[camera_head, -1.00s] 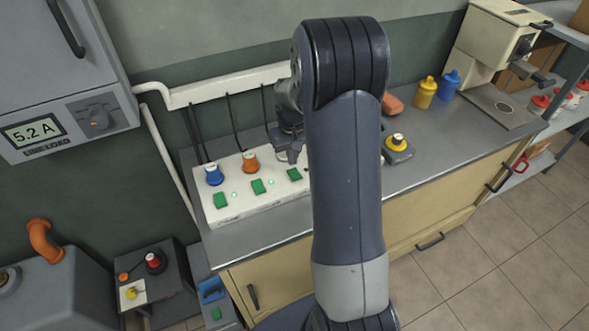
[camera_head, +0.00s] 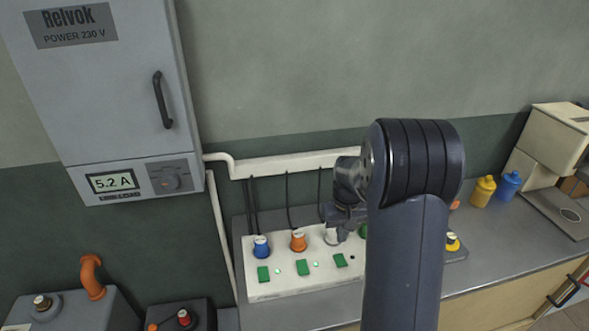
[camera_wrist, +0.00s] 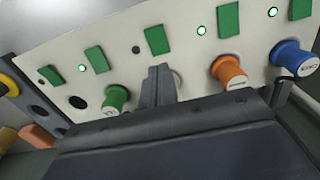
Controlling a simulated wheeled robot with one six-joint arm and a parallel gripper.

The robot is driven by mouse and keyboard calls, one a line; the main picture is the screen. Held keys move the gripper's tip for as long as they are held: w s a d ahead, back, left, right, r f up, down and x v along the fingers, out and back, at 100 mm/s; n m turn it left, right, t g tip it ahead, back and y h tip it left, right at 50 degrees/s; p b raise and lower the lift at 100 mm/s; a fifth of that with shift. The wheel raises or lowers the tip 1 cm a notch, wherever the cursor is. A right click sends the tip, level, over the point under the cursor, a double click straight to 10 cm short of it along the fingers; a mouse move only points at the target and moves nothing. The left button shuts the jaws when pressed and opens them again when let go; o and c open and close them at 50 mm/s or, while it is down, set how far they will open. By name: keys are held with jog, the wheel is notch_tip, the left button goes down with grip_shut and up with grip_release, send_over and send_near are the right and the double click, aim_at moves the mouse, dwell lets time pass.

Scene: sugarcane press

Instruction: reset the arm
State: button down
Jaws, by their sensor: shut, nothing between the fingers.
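My gripper (camera_head: 338,232) is over the white socket strip (camera_head: 300,286) on the counter, just right of the orange plug. In the wrist view its shut, empty fingers (camera_wrist: 160,82) show between the orange plug (camera_wrist: 229,72) and the green plug (camera_wrist: 115,100). I cannot tell whether the fingers touch the strip. The blue plug (camera_head: 261,247) stands at the strip's left end, beside the orange plug (camera_head: 298,241). My arm hides the strip's right part in the head view.
A grey power cabinet (camera_head: 110,90) reading 5.2 A hangs on the wall at left. Green switches (camera_head: 303,267) line the strip's front. Yellow (camera_head: 483,192) and blue (camera_head: 508,184) bottles and a beige machine (camera_head: 550,150) stand at right. Bare counter (camera_head: 500,240) lies at right.

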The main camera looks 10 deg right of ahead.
aim_at(339, 256)
notch_tip(339, 256, down, 7)
jog(key=b, duration=0.4)
jog(key=shift+r+b, duration=0.1)
jog(key=shift+b, duration=0.2)
jog(key=shift+r, duration=0.1)
